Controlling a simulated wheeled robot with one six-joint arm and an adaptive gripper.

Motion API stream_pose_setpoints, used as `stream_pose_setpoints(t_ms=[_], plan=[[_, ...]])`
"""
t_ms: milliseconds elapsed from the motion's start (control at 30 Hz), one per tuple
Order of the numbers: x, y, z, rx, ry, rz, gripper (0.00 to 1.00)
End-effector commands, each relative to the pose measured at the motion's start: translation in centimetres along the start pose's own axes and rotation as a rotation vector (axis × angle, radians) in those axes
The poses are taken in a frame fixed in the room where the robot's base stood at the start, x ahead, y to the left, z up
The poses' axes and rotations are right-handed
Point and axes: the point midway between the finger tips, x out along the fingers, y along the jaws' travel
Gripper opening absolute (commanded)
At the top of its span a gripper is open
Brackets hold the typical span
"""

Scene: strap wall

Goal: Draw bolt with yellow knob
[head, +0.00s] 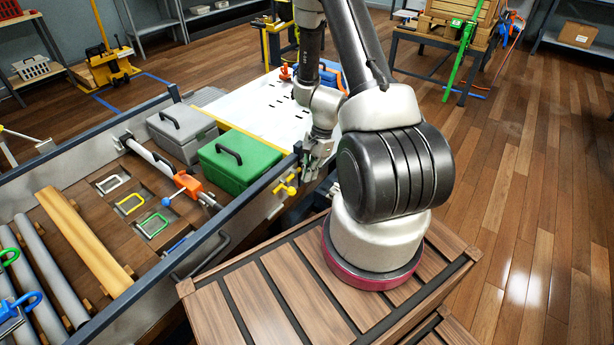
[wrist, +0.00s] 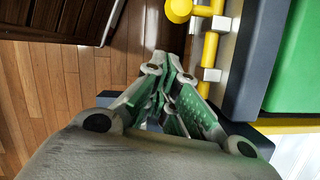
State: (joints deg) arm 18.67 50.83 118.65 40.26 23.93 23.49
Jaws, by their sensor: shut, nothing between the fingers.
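The bolt is a yellow rod (wrist: 210,48) in white brackets, with a round yellow knob (wrist: 179,10) at the top of the wrist view. In the head view the yellow knob (head: 291,190) sits on the near outer side of the bench, left of my arm. My gripper (wrist: 163,60) is shut and empty. Its fingertips are to the left of the bolt rod and below the knob in the wrist view, apart from both. In the head view my gripper (head: 311,172) hangs by the bench side, just right of the knob, partly hidden by the bench edge and arm.
A green case (head: 238,160) and a grey case (head: 182,131) stand on the bench behind its dark rail (head: 245,200). A white perforated panel (head: 262,105) is beyond. Wooden floor shows at right.

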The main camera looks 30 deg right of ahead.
Motion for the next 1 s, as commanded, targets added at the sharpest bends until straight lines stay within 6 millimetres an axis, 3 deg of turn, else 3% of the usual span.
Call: stream_pose_setpoints(t_ms=[300,500,1000], plan=[[-6.6,-0.1,-0.2,-0.003,0.003,-0.004,0.00],[-9.3,-0.1,-0.2,-0.004,0.003,-0.002,0.00],[-10.2,0.0,-0.2,-0.002,0.001,0.000,0.00]])
